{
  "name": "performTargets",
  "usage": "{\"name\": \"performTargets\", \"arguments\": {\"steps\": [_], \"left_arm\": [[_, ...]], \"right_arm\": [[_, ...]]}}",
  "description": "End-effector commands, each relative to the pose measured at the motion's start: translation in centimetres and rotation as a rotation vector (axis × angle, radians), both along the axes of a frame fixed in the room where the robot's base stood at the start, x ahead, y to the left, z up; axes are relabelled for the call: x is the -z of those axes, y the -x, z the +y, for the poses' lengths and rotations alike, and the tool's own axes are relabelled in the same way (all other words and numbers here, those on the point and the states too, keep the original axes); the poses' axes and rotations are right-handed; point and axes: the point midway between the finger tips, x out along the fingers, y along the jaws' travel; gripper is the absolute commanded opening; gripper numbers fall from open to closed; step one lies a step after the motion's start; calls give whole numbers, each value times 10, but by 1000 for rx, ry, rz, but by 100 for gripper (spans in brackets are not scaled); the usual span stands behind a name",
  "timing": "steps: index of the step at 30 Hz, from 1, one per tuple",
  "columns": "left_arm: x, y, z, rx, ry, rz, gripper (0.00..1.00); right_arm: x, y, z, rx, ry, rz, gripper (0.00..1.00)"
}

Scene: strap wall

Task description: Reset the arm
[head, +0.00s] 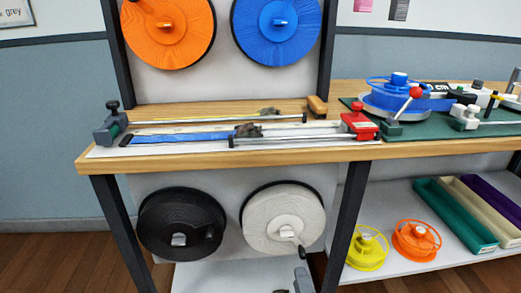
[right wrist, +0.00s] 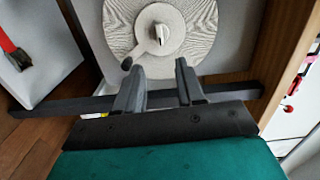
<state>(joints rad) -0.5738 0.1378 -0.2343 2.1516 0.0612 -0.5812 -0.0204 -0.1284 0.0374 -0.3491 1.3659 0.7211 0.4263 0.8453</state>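My right gripper (head: 291,284) shows only in part at the bottom edge of the head view, low in front of the bench and below the white spool (head: 283,218). In the right wrist view the two grey fingers of the right gripper (right wrist: 160,82) stand apart with nothing between them. The white spool with its crank handle (right wrist: 155,35) shows beyond the fingertips. My left gripper is in neither view.
A dark metal bar (right wrist: 60,104) runs behind the fingers in the wrist view. A black spool (head: 180,215) hangs left of the white one. The wooden bench (head: 250,157) holds a blue strap (head: 190,137) and a red clamp (head: 358,122). Yellow (head: 367,250) and orange reels (head: 416,240) sit lower right.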

Motion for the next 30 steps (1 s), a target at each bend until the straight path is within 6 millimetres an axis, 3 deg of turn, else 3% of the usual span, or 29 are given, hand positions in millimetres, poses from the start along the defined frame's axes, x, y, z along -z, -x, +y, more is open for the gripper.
{"name": "performTargets", "arguments": {"steps": [8, 12, 20, 21, 30], "left_arm": [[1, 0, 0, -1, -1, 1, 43], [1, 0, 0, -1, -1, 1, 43], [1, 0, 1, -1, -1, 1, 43], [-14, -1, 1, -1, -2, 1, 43], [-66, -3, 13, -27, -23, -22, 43]], "right_arm": [[-15, 60, 23, -317, 666, 72, 38], [-21, 91, 16, -449, 1007, 106, 38], [-33, 139, -14, -634, 1502, 188, 38], [-45, 139, -15, -633, 1506, 191, 38], [-88, 142, -26, -613, 1514, 215, 38]]}}
